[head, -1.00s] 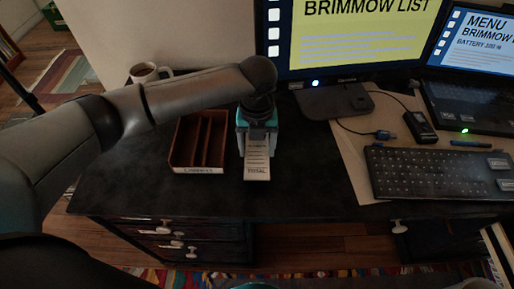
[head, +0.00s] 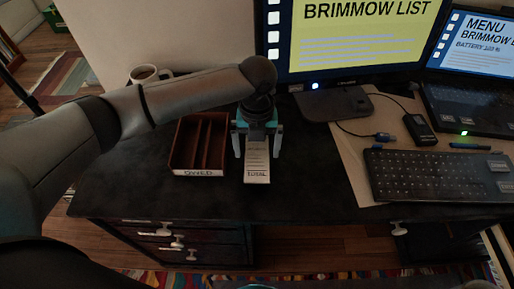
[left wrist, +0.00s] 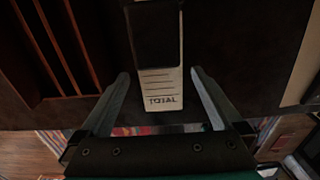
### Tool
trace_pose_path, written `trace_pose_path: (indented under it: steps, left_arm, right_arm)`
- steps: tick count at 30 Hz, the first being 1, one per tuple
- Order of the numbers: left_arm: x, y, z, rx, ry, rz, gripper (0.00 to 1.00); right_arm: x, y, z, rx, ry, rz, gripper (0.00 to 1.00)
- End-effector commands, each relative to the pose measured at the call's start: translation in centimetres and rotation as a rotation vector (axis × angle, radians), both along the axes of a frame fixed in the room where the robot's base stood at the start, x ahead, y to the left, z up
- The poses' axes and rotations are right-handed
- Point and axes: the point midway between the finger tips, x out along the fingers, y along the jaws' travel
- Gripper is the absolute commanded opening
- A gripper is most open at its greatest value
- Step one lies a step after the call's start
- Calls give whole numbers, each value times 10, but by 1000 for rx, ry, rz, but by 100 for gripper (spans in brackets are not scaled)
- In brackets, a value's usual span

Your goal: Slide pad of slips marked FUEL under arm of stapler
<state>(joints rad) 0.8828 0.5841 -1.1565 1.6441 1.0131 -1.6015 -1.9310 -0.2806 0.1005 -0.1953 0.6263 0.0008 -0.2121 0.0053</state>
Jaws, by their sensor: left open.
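A narrow white pad of slips (head: 257,165) lies on the dark desk below my left gripper (head: 257,154). Its near end reads TOTAL in the left wrist view (left wrist: 162,88); I see no FUEL marking. The left gripper is open, with one finger on each side of the pad and a gap to each. The gripper hides the pad's far end in the head view. My right gripper is not in view.
A brown divided tray (head: 200,146) stands close on the left, with a mug (head: 146,73) behind it. A monitor (head: 350,40), keyboard (head: 438,175), laptop (head: 468,98) and cables are to the right. Bare desk lies in front of the tray.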

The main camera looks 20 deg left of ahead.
Motion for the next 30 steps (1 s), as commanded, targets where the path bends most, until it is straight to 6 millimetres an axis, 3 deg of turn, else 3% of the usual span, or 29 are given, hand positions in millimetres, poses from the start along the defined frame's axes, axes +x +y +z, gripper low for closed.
trace_pose_path:
  steps: [5,12,18,24,30]
  left_arm:
    - [1,0,36,-2,-6,0,100]
    - [1,0,95,-2,-6,0,100]
    - [1,0,131,-2,-5,-1,100]
    - [0,0,145,-1,-1,0,100]
    - [0,0,147,-1,-1,0,100]
  right_arm:
    - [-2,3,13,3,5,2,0]
    - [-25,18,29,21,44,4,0]
    - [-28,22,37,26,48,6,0]
    - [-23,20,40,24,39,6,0]
    - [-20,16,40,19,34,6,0]
